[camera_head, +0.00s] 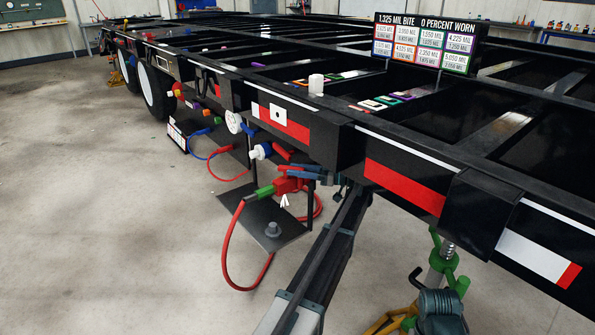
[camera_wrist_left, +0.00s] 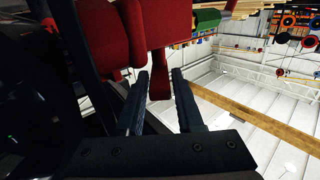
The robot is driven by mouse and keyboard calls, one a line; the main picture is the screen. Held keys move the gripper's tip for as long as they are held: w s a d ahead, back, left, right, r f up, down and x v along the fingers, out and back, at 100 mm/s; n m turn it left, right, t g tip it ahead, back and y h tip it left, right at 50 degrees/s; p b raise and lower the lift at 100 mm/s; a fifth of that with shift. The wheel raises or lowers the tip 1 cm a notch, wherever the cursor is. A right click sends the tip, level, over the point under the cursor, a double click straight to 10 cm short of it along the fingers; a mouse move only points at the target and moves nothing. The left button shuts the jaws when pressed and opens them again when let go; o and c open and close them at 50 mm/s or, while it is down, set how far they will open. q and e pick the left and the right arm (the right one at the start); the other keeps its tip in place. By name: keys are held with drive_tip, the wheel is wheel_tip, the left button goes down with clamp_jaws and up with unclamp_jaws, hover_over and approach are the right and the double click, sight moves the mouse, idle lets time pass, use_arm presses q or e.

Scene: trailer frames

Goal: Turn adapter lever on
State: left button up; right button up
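The red adapter (camera_head: 291,184) sits low under the side of the black trailer frame, with a green coupling (camera_head: 265,191) and a looped red hose. My left gripper (camera_head: 303,171) is at its upper right side, with blue fingers reaching towards it. In the left wrist view, a red lever (camera_wrist_left: 159,78) hangs from the red adapter body (camera_wrist_left: 150,28). It lies between the two parted fingers of my left gripper (camera_wrist_left: 161,82). Whether either finger touches it cannot be told. My right gripper is not in view.
The trailer frame rail (camera_head: 404,186) runs overhead across the right. A black plate (camera_head: 262,222) hangs below the adapter. A green jack with a chain (camera_head: 439,270) stands at lower right. A sign (camera_head: 424,43) stands on top. The floor at left (camera_head: 100,230) is clear.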

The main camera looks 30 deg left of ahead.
use_arm(q)
drive_tip(key=shift+o, duration=1.3)
drive_tip(key=shift+s, duration=0.1)
